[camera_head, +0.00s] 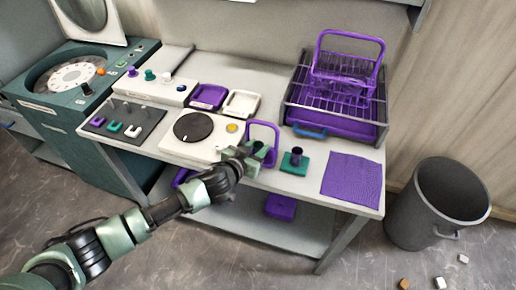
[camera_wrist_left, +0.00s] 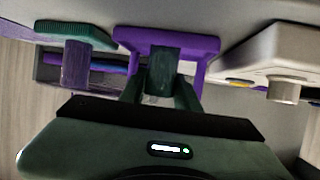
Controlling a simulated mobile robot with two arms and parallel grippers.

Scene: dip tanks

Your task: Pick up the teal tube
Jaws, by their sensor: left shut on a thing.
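My left gripper (camera_head: 256,156) is at the front edge of the bench, beside the teal block with a purple tube. In the left wrist view, its fingers (camera_wrist_left: 162,98) are shut on the dark teal tube (camera_wrist_left: 164,66), which meets a purple piece (camera_wrist_left: 130,40). In the head view the purple piece (camera_head: 264,125) shows as a frame behind the gripper, and the tube is mostly hidden by the fingers. I cannot tell whether the tube is clear of the purple piece. My right gripper is not in view.
The teal block (camera_head: 290,168) with its upright purple tube (camera_head: 297,154) stands close on the right. A purple cloth (camera_head: 352,180) lies farther right. A white device with a black disc (camera_head: 194,127) is on the left. A purple rack (camera_head: 325,120) stands behind. A grey bin (camera_head: 440,205) stands on the floor.

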